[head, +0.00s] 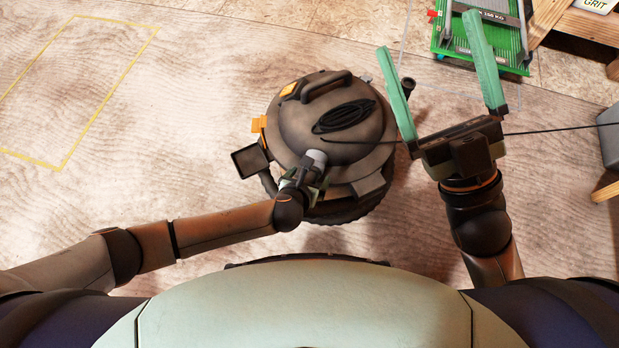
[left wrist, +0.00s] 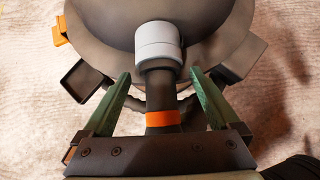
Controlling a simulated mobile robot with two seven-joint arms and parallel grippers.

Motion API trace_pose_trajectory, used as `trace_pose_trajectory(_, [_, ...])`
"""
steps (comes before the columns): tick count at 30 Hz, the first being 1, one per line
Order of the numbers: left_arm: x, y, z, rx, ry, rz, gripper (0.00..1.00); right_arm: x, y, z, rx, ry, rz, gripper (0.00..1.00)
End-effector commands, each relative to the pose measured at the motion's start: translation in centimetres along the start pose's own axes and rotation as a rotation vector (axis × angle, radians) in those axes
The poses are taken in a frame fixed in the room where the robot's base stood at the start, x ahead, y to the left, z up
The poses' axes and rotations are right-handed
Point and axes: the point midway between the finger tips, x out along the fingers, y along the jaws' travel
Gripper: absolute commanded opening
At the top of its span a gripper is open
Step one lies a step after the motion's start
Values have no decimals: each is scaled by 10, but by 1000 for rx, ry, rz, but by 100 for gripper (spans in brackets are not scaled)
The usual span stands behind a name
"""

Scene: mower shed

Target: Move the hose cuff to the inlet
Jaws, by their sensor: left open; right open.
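The canister vacuum (head: 335,130) stands on the floor in the middle of the head view. A light grey collar, seemingly its inlet (left wrist: 158,45), sits on its near side. The dark hose cuff (left wrist: 160,88) with an orange band (left wrist: 163,118) lines up with the collar and meets it; how deep it sits I cannot tell. My left gripper (left wrist: 160,76) is open, its green fingers on either side of the cuff with gaps showing. In the head view the left gripper (head: 305,176) partly hides the cuff. My right gripper (head: 427,32) is open and empty, right of the vacuum.
A black cord (head: 345,116) lies coiled on the vacuum's lid, and a dark line runs right, past my right gripper. A yellow floor outline (head: 110,95) marks clear floor at left.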

Motion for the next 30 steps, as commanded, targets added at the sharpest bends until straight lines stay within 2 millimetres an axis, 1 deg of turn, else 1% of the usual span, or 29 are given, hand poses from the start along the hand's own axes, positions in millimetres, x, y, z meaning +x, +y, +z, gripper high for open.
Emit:
trace_pose_trajectory(8, [-1, 0, 1, 1, 0, 1, 95, 4, 2, -5, 0, 0, 0, 98])
trace_pose_trajectory(16, [0, 0, 0, 1, 0, 0, 95, 4, 2, -4, 0, 0, 0, 98])
trace_pose_trajectory(17, [0, 0, 0, 0, 0, 0, 93, 4, 2, -4, 0, 0, 0, 98])
trace_pose_trajectory(30, [0, 0, 0, 0, 0, 0, 43, 4, 2, -4, 0, 0, 0, 98])
